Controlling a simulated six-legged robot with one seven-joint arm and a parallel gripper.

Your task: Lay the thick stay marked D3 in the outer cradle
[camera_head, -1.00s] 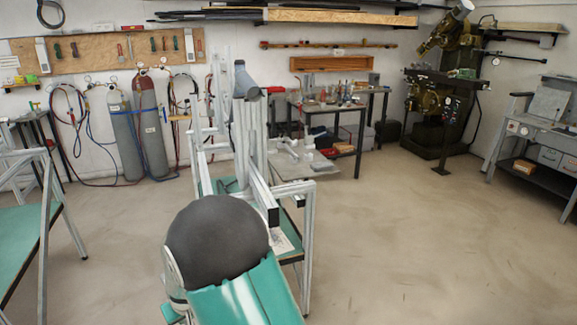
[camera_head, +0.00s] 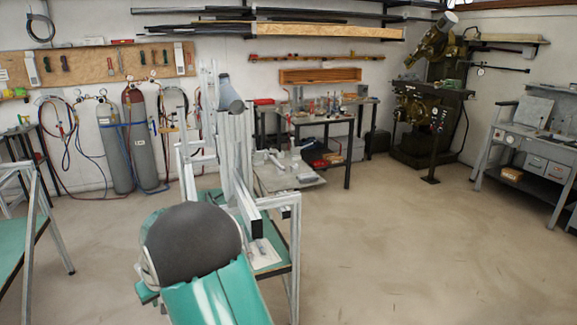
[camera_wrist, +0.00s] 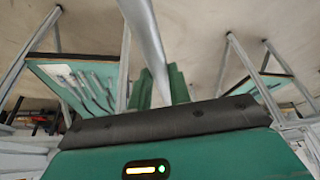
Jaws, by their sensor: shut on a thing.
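The stay in hand is a thick grey tube (camera_wrist: 146,38) in the wrist view. It runs from between the green fingers of my gripper (camera_wrist: 161,88) up past the top edge of the picture. My gripper is shut on it. No D3 mark shows on the visible part, and the far end is out of the picture. In the head view my arm hides the gripper. An aluminium-profile jig frame (camera_head: 297,235) stands just beyond my arm. I cannot tell which part of it is the outer cradle.
In the wrist view a green table (camera_wrist: 65,93) with several slim parts lies left of the tube, and another green-topped stand (camera_wrist: 263,84) lies right. In the head view a green bench (camera_head: 22,250) stands at left. The floor (camera_head: 420,250) at right is clear.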

